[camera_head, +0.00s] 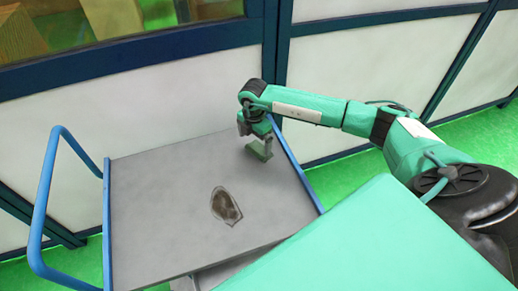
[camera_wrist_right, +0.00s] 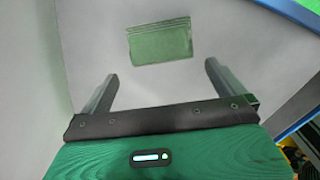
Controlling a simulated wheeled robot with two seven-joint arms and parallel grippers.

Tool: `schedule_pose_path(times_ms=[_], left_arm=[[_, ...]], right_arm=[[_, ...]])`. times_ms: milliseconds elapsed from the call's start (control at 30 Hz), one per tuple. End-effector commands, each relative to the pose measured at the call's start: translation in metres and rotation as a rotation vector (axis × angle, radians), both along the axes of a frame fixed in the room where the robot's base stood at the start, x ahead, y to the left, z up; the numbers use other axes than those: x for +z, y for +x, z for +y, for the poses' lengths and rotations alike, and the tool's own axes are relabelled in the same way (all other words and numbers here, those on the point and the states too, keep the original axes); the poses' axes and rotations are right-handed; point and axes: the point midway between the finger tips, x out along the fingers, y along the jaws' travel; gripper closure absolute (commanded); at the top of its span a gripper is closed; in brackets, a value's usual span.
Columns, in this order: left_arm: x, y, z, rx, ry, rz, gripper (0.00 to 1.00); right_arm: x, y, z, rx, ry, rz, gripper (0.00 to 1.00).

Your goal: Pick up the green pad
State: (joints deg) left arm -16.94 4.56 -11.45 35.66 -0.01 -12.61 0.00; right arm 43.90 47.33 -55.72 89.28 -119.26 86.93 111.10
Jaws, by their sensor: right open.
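The green pad (camera_wrist_right: 160,42) lies on the grey cart top, seen in the right wrist view as a flat green rectangle beyond my fingertips. It also shows in the head view (camera_head: 260,153), small, by the cart's far right side. My right gripper (camera_wrist_right: 160,70) is open, its two fingers spread wide with nothing between them. In the head view my right gripper (camera_head: 257,140) is just at the pad and partly covers it; I cannot tell the exact gap. My left gripper is not in view.
The grey cart top (camera_head: 160,190) carries a dark brown irregular patch (camera_head: 226,206) near its middle. Blue rails (camera_head: 293,163) run along its sides, with a blue handle (camera_head: 42,210) at left. A white panelled wall (camera_head: 170,100) stands behind. The cart's left part is clear.

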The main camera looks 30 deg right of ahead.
Motion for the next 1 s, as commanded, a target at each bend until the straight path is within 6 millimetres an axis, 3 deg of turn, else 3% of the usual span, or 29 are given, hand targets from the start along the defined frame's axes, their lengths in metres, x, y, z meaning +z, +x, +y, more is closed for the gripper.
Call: schedule_pose_path(times_ms=[100, 333, 633, 833, 1000], left_arm=[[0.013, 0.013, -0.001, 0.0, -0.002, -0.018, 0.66], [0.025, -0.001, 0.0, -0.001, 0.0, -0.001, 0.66], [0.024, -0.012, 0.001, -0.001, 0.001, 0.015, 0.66], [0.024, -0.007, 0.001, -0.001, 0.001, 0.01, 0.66], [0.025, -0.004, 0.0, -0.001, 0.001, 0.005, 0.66]], right_arm=[[-0.01, -0.002, -0.005, -0.003, -0.001, 0.005, 0.0], [-0.043, -0.002, -0.009, -0.002, 0.0, 0.003, 0.0], [-0.05, -0.002, -0.01, -0.001, 0.0, 0.0, 0.0], [-0.05, -0.002, -0.01, -0.001, 0.0, 0.0, 0.35], [-0.05, -0.002, -0.01, -0.001, 0.0, 0.0, 0.36]])
